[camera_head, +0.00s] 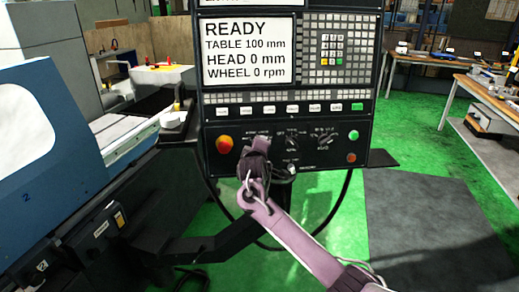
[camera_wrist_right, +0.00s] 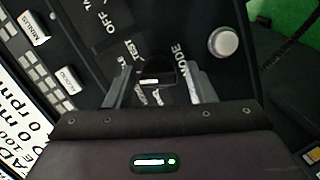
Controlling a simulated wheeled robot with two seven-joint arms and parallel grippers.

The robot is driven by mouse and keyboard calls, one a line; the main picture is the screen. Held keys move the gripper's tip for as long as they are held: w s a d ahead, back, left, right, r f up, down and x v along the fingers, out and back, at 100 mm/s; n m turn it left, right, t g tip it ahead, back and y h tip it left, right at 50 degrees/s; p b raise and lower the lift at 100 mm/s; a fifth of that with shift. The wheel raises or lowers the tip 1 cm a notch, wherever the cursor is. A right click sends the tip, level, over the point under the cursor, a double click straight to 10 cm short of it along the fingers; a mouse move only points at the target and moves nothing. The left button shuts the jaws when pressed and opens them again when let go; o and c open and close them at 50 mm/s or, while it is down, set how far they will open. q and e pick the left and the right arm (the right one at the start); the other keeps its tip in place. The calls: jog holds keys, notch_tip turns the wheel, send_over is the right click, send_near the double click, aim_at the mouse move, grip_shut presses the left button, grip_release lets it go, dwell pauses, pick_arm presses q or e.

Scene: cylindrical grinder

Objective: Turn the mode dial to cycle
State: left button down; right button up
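The mode dial (camera_wrist_right: 157,72) is a dark knob with a small pale mark, on the black control panel (camera_head: 213,172). The word MODE is printed beside it, and TEST is partly readable on its other side. In the right wrist view my right gripper (camera_wrist_right: 160,88) is open, its two grey fingers on either side of the dial with a gap visible at each. I cannot tell how deep the fingers reach over it. In the head view my right gripper (camera_head: 259,150) is at the panel's lower left and hides the dial. My left gripper is not in view.
A red-orange button (camera_head: 224,144) is close left of my gripper. Other dials (camera_head: 292,142) (camera_head: 323,141), a pale round knob (camera_wrist_right: 222,42) and green and red buttons (camera_head: 353,135) (camera_head: 351,157) are to the right. The screen (camera_head: 247,50) above reads READY.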

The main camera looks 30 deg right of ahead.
jog(key=shift+o, duration=0.8)
jog(key=shift+r, duration=0.1)
jog(key=b+v, duration=0.1)
jog(key=v, duration=0.6)
jog(key=shift+s+a, duration=0.2)
jog(key=shift+s, duration=0.1)
